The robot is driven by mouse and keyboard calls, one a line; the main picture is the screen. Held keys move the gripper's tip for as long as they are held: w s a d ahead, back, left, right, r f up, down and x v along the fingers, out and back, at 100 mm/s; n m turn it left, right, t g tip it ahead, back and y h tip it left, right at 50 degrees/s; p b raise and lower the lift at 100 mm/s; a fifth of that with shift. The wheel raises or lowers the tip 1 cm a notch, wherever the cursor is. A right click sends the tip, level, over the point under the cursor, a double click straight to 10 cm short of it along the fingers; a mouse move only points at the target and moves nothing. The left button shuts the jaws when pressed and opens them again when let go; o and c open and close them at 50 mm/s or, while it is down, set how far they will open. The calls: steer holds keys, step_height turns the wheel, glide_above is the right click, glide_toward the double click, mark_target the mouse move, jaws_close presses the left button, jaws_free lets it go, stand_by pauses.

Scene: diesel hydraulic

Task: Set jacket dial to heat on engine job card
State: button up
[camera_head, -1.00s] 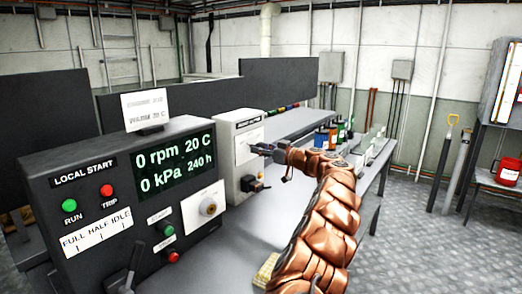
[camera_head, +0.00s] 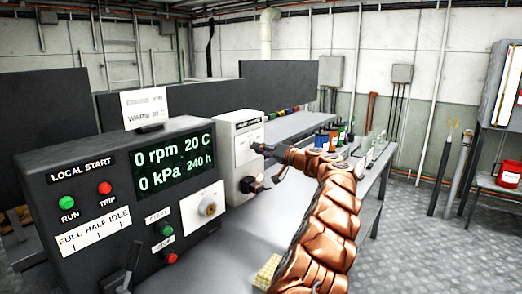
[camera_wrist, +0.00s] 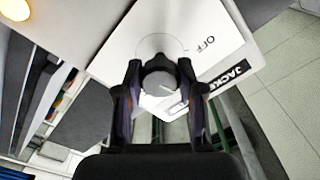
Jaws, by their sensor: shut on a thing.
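The jacket unit (camera_head: 238,180) is a pale box with a dark label strip on top, standing on the bench right of the control panel. In the wrist view its white face plate (camera_wrist: 190,25) shows "OFF" and a label starting "JACK". The round grey jacket dial (camera_wrist: 158,83) sits between the fingers of my gripper (camera_wrist: 158,88), which is shut on it. In the head view my gripper (camera_head: 260,148) meets the front of the unit. The dial is hidden there. The engine job card (camera_head: 145,105) stands on the control panel and reads "ENGINE JOB WARM", then a temperature partly too small to read.
The control panel (camera_head: 125,200) shows 0 rpm, 20 C, 0 kPa and 240 h. Several coloured containers (camera_head: 330,138) stand on the bench to the right. A yellow block (camera_head: 266,270) lies near my arm.

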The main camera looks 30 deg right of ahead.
steer(key=shift+r+m, duration=0.1)
steer(key=shift+m, duration=1.1)
steer(key=shift+p, duration=0.3)
steer(key=o, duration=1.2)
steer(key=shift+c, duration=0.2)
steer(key=shift+s, duration=0.1)
steer(key=v, duration=1.2)
